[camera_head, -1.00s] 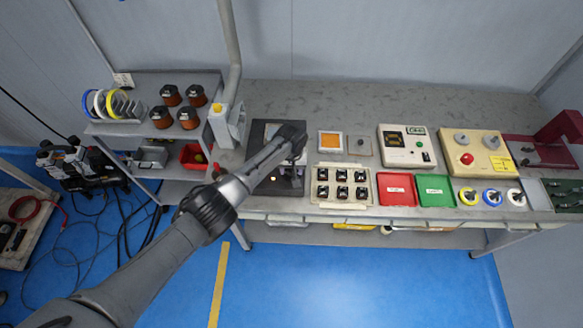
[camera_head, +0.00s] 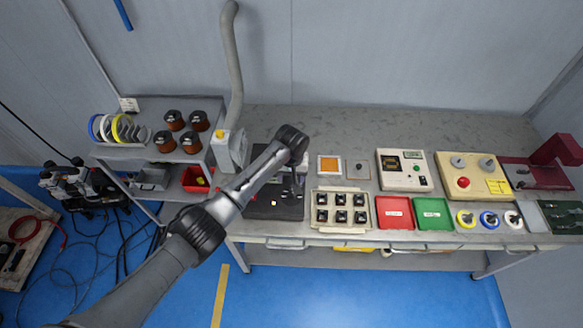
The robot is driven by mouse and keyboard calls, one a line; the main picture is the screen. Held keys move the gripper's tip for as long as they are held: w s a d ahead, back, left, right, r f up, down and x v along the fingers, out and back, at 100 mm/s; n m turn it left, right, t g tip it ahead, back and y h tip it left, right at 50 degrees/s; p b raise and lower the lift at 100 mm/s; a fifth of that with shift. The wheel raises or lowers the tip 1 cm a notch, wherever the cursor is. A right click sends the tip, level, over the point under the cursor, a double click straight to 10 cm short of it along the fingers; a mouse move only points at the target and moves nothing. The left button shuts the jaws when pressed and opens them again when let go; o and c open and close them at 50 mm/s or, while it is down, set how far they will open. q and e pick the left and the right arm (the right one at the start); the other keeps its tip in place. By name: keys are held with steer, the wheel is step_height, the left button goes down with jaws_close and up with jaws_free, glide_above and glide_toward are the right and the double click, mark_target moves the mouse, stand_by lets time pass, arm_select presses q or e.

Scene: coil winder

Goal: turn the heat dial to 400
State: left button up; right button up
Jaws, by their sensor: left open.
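Two candidates for the heat dial show, and their markings are too small to read. The others are two round grey knobs (camera_head: 457,162) on a beige control box (camera_head: 466,192) with a red button. My left arm comes in from the lower left and bends over the dark mat at the bench's left end. My left gripper (camera_head: 291,187) hangs above that mat, small and partly hidden, open and left of the knobs, touching none of them. My right gripper is out of view.
A tray of black parts (camera_head: 341,228), a red tray (camera_head: 380,226) and a green tray (camera_head: 449,225) line the front. A cream meter box (camera_head: 390,184) stands behind them. A grey duct (camera_head: 234,70) rises at left. The back strip of the bench is clear.

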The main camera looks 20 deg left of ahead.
arm_select(q)
step_height(320, 180, up, 3)
steer(key=shift+r, duration=0.15)
stand_by(0.7)
